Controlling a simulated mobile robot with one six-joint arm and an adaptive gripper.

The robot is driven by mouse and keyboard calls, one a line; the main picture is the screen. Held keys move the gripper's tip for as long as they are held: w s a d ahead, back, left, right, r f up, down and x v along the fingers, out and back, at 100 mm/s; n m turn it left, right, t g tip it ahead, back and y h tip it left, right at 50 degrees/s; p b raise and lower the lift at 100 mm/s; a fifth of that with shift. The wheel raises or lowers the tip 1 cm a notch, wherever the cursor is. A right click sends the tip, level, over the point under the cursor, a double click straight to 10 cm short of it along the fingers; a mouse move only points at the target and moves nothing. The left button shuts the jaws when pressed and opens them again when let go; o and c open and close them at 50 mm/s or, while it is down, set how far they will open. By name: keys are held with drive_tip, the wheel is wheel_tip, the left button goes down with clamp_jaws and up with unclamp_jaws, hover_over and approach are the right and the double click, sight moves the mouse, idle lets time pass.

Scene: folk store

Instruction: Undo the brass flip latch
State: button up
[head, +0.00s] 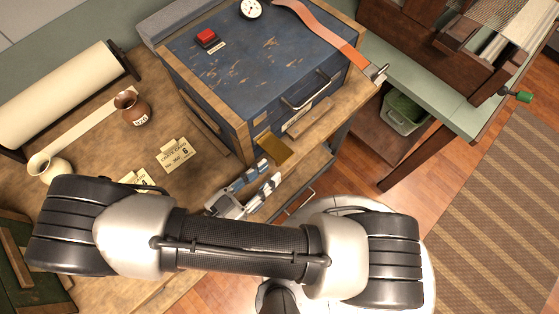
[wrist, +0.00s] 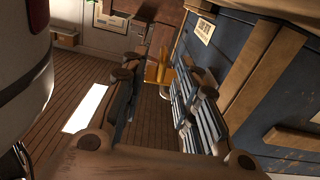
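The brass flip latch (head: 274,148) is a small flat yellow plate sticking out from the front of a worn blue chest (head: 250,80), near its lower left corner. In the wrist view the latch (wrist: 158,72) shows ahead, between and beyond the fingertips. My gripper (head: 271,174) is just below and short of the latch in the head view, with its fingers pointing toward it. In the wrist view my gripper (wrist: 163,82) is open, with a clear gap and nothing held. I cannot tell whether a fingertip touches the latch.
On the chest lie a red button (head: 206,37), a round gauge (head: 251,9) and an orange strap (head: 325,35). A metal handle (head: 306,93) sticks out from its front.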

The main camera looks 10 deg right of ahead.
drive_tip(key=v, duration=0.5)
idle(0.6)
